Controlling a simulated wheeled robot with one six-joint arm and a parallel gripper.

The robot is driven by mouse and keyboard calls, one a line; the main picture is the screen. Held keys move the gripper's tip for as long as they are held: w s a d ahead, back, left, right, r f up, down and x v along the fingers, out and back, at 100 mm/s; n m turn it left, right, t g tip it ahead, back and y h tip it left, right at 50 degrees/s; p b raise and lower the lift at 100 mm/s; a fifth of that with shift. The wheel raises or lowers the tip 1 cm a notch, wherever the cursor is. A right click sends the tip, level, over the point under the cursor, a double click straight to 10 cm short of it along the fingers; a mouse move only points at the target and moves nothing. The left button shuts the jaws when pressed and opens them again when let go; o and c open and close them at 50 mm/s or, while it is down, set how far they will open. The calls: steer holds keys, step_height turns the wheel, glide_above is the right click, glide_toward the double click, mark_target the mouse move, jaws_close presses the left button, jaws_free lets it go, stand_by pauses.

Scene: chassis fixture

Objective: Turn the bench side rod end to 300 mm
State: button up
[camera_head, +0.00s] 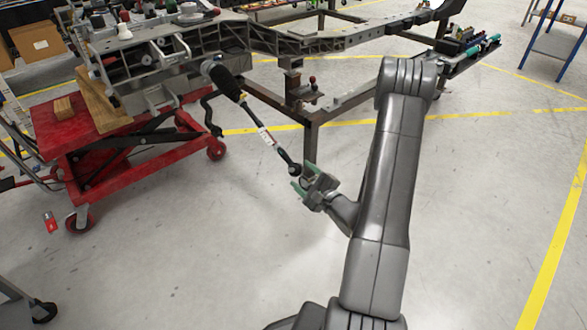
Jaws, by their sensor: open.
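The rod (266,137) slants down and right from a black ribbed boot at the front of the chassis fixture. It carries a white label near its middle. The rod end (295,169) is the dark tip at its lower right. My gripper (303,180) has green fingers and is open at the rod end. The fingers look to be around or just beside the tip; I cannot tell whether they touch it. My arm comes in from the lower right. No length reading can be made out.
The chassis frame (330,40) spans the back on a brown steel stand (311,135). A red lift table (75,128) with wooden blocks stands at left. The floor in front and right is clear.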

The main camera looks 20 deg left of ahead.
mark_target(293, 167)
steer(key=shift+x, duration=2.75)
